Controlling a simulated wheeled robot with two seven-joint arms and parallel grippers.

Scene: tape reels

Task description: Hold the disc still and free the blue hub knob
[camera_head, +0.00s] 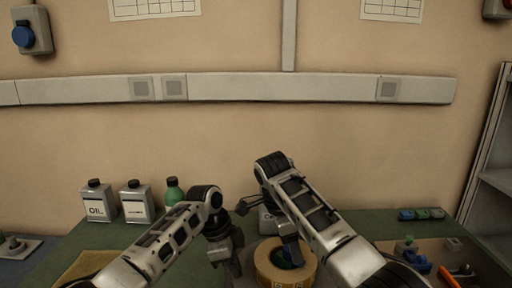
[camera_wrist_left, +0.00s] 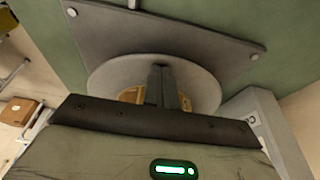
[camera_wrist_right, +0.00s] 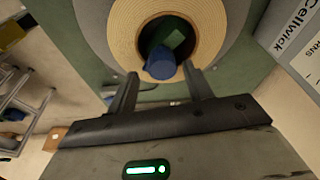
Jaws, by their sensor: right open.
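The tape reel (camera_head: 285,263), a cream roll, shows in the head view, and from above in the right wrist view (camera_wrist_right: 115,35). The blue hub knob (camera_wrist_right: 160,62) sits in its core. My right gripper (camera_wrist_right: 160,75) is open, its fingers on either side of the knob with visible gaps. In the left wrist view a grey disc (camera_wrist_left: 105,78) lies on a grey base plate, with tan parts near its middle. My left gripper (camera_wrist_left: 165,72) has its fingers together over the disc; any contact is hidden. The left gripper also shows in the head view (camera_head: 228,255).
White containers (camera_head: 98,202) and a green bottle (camera_head: 174,190) stand at the back left. Small blue and green items (camera_head: 421,214) lie at the back right. An orange-handled tool (camera_head: 448,276) lies at the front right.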

